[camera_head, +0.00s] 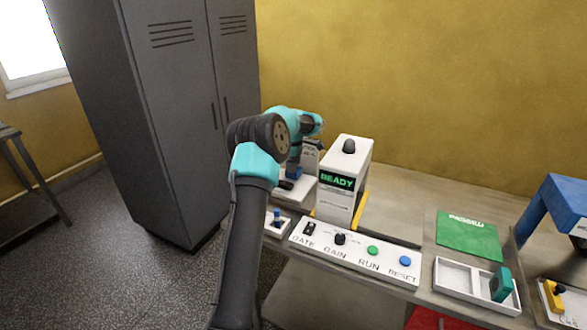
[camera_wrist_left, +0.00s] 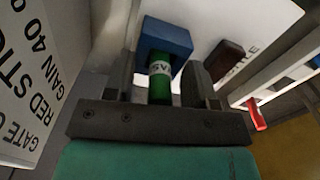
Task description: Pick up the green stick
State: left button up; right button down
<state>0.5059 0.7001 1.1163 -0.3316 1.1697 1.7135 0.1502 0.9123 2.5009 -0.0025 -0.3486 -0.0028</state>
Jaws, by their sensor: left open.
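The green stick (camera_wrist_left: 160,88) shows in the left wrist view, with a white label band near a blue block (camera_wrist_left: 164,40) at its far end. I cannot tell whether the block is a cap or a holder. My left gripper (camera_wrist_left: 158,72) is open, with one dark finger on each side of the stick. A gap shows on the left; on the right I cannot tell whether the finger touches. In the head view my left arm hides the stick, and the gripper is mostly hidden beside the white machine (camera_head: 346,165). My right gripper is not in view.
A control panel (camera_head: 330,258) with GATE, GAIN, RUN and RESET stands in front of the machine, whose display reads READY. A white tray (camera_head: 455,275) and a green sheet (camera_head: 468,233) lie to the right. A red piece (camera_wrist_left: 257,115) shows in the wrist view.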

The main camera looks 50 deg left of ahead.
pick_arm(q)
jog(key=shift+c, duration=0.3)
grip_shut()
dwell(0.3)
jog(key=shift+r, duration=0.15)
notch_tip(320, 180, up, 10)
jog(key=shift+f, duration=0.1)
dwell(0.4)
dwell(0.3)
